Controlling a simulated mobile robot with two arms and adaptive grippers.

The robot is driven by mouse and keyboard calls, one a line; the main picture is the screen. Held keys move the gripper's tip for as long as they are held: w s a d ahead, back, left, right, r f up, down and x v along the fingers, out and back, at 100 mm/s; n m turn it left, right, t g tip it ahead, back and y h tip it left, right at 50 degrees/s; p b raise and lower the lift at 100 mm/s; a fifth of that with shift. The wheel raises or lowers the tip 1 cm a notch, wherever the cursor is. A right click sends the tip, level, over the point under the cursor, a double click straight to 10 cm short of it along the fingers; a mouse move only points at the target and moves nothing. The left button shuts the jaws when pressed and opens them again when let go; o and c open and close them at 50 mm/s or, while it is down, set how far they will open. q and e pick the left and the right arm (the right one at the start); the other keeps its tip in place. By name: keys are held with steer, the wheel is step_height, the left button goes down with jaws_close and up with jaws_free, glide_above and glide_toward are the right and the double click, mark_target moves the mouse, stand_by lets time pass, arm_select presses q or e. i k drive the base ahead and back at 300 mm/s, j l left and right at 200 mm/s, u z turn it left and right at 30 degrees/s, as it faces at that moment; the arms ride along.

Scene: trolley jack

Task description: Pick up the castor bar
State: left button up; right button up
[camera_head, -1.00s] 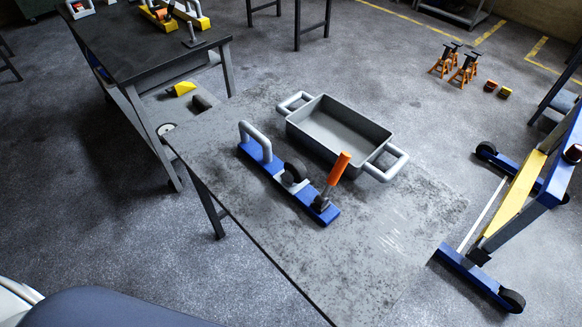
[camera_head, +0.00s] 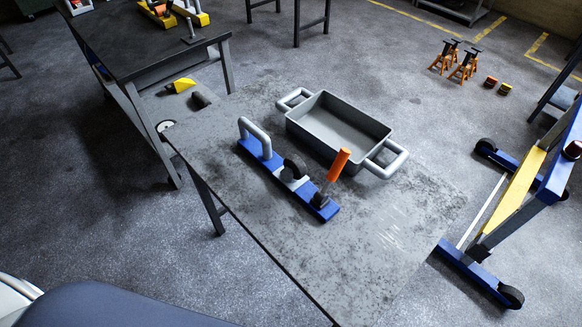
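The castor bar is most likely the blue bar (camera_head: 322,207) lying on the grey table (camera_head: 365,265). A grey loop handle (camera_head: 255,136) rises from its far left end. A black wheel (camera_head: 294,168) in a light grey mount sits near its middle. An upright, slightly tilted orange grip (camera_head: 338,165) stands near its near right end. Neither of my grippers shows in this view.
An empty grey tray (camera_head: 386,133) with two loop handles stands just behind the bar. A blue and yellow wheeled frame (camera_head: 522,190) stands on the floor at right. A dark table (camera_head: 125,52) is at upper left. The near part of the grey table is clear.

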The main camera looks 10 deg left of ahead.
mark_target(291, 172)
steer(key=i+j+z, duration=0.1)
steer(key=j+z, duration=0.25)
steer(key=j, duration=0.45)
steer(key=j+z, duration=0.4)
steer(key=j, duration=0.4)
steer(key=j+z, duration=0.35)
steer(key=j, duration=0.45)
